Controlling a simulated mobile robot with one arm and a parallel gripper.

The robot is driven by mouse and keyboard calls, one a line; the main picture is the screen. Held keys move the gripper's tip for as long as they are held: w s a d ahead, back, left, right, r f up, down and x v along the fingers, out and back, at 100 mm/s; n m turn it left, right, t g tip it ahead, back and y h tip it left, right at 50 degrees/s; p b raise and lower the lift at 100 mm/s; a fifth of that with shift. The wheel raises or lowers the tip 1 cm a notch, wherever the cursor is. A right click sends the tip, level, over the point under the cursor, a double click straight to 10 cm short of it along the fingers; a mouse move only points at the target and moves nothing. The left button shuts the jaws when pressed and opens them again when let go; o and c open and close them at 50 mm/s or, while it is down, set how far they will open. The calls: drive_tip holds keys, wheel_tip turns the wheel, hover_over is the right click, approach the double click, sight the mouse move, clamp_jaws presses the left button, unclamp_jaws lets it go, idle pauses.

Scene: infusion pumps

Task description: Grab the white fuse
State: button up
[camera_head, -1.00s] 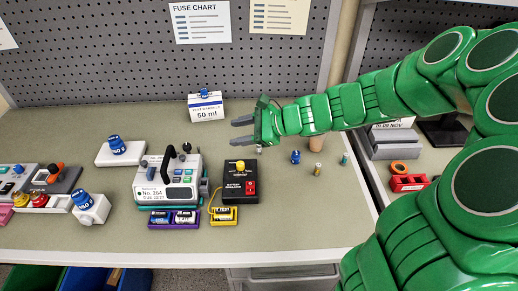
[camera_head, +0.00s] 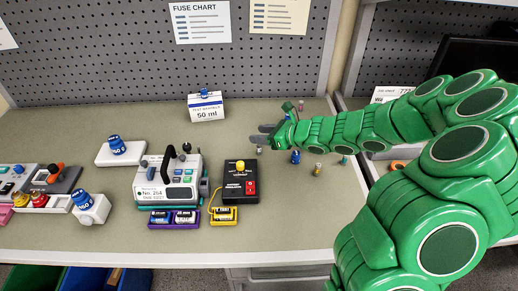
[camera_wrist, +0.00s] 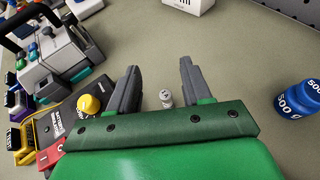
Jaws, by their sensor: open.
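The white fuse (camera_wrist: 166,98) is a small pale cylinder standing on the bench. In the wrist view it shows between my gripper's (camera_wrist: 160,66) two grey fingers, nearer their bases and closer to the right finger. In the head view the fuse (camera_head: 259,149) stands just below and in front of my gripper (camera_head: 260,134), which points left. The gripper is open with nothing in it. How high the fingers are above the fuse is hard to tell.
A blue 500 piece (camera_wrist: 296,99) stands right of the fuse in the wrist view. A white 50 ml box (camera_head: 207,106) stands behind. Bench around the fuse is clear.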

sight(255, 152)
drive_tip(key=shift+f, duration=1.95)
drive_tip(key=shift+w+a+f, duration=0.1)
drive_tip(key=shift+a+f, duration=0.15)
drive_tip(key=shift+f, duration=0.25)
drive_tip(key=shift+w+a+f, duration=0.1)
drive_tip(key=shift+a+f, duration=0.1)
drive_tip(key=shift+f, duration=0.3)
drive_tip(key=shift+x, duration=0.95)
clamp_jaws()
